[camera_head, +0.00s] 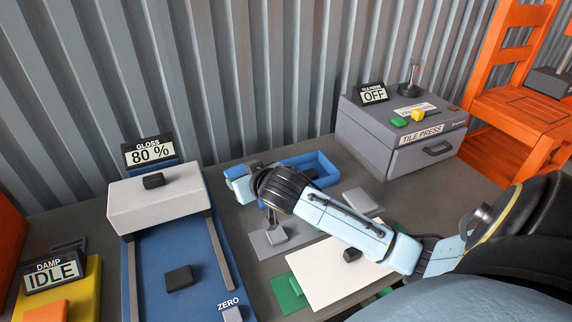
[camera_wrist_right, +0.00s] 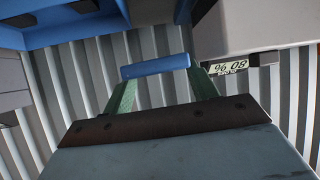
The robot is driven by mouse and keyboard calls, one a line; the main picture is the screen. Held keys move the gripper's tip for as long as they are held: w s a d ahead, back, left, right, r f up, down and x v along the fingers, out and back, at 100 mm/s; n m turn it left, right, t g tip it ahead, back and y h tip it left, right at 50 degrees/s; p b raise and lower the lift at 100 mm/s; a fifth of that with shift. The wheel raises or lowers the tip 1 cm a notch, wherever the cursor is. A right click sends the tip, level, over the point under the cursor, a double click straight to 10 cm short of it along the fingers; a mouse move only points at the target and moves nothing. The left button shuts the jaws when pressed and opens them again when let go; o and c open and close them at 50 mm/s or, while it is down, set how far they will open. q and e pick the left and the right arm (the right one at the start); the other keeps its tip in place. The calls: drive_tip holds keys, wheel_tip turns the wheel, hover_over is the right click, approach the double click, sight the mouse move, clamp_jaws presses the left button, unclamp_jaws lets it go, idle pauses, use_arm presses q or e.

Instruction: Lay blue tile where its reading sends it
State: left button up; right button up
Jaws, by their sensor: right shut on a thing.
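A blue tile (camera_wrist_right: 155,66), seen edge-on in the right wrist view, is held between the green fingers of my right gripper (camera_wrist_right: 158,88). In the head view my right gripper (camera_head: 236,184) is above the table, beside the gloss meter and in front of the blue tray; the tile is hard to make out there. The gloss meter's display (camera_head: 149,151) reads 80 %. Its white head (camera_head: 155,198) stands on a blue base (camera_head: 150,265). The damp meter's display (camera_head: 54,272) reads IDLE. The tile press (camera_head: 385,142) has a display (camera_head: 374,94) reading OFF. My left gripper is out of view.
A blue tray (camera_head: 325,163) is partly hidden behind my right arm. A grey pad (camera_head: 262,246), a white board (camera_head: 318,276) and a small grey slab (camera_head: 359,203) lie on the table. An orange chair (camera_head: 515,110) stands at right. A corrugated wall closes the back.

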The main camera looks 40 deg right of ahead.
drive_tip(key=w+d+f+m+h, duration=0.15)
drive_tip(key=w+d, duration=0.25)
drive_tip(key=d, duration=0.8)
drive_tip(key=shift+m, duration=0.35)
drive_tip(key=f, duration=0.6)
drive_tip(key=shift+s+d, duration=0.2)
drive_tip(key=shift+f+b, duration=0.5)
drive_tip(key=shift+f, duration=1.75)
drive_tip(key=shift+f, duration=0.1)
drive_tip(key=o, duration=1.1)
drive_tip(key=shift+r, duration=0.2)
drive_tip(key=p+v, duration=0.2)
drive_tip(key=v, duration=1)
drive_tip(key=shift+a, duration=0.1)
